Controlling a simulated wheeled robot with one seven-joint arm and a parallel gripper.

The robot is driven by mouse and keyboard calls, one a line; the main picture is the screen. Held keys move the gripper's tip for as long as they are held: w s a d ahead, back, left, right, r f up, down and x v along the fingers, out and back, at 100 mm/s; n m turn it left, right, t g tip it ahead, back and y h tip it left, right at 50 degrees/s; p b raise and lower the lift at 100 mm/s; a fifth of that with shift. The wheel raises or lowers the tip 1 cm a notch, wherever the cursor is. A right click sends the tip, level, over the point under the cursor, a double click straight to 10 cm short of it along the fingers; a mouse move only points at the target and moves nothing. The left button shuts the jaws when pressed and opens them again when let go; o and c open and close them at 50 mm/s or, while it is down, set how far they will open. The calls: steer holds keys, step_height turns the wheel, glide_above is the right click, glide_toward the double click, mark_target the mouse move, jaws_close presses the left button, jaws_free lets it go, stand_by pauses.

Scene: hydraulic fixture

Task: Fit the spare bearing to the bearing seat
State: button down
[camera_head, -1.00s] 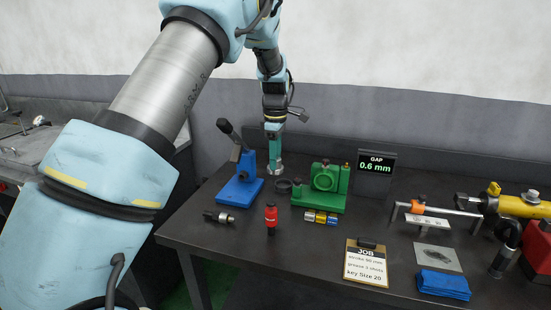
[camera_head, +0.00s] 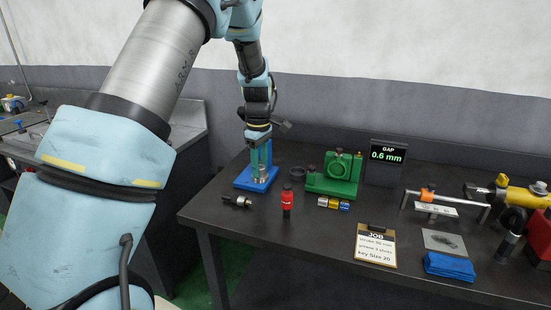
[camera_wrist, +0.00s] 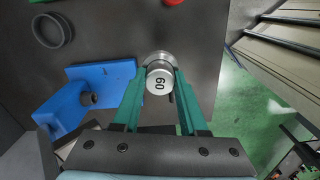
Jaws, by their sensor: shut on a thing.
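My gripper (camera_head: 261,163) is shut on a silver round part (camera_wrist: 160,80), marked 60 or 09 on its end, with a wider rim below. The held part also shows in the head view (camera_head: 262,174), in front of the blue stand (camera_head: 242,183). I cannot tell which part is the spare bearing. A dark ring (camera_head: 297,174) lies between the blue stand and a green fixture (camera_head: 333,187) with a round face, possibly the seat.
A job clipboard (camera_head: 376,247), a blue cloth (camera_head: 449,265) and a gap display (camera_head: 387,154) are to the right. The bench edge is close by the gripper.

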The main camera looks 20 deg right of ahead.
steer(key=a+f+m, duration=0.2)
steer(key=a+f, duration=0.1)
steer(key=a, duration=0.7)
steer(key=s+a+f+m, duration=0.1)
steer(key=a+f+m, duration=0.2)
steer(key=a, duration=0.7)
steer(key=a+f+m, duration=0.2)
steer(key=a+f, duration=0.2)
steer(key=a, duration=0.7)
steer(key=shift+s+m, duration=0.15)
steer(key=shift+m, duration=0.25)
steer(key=shift+a, duration=0.1)
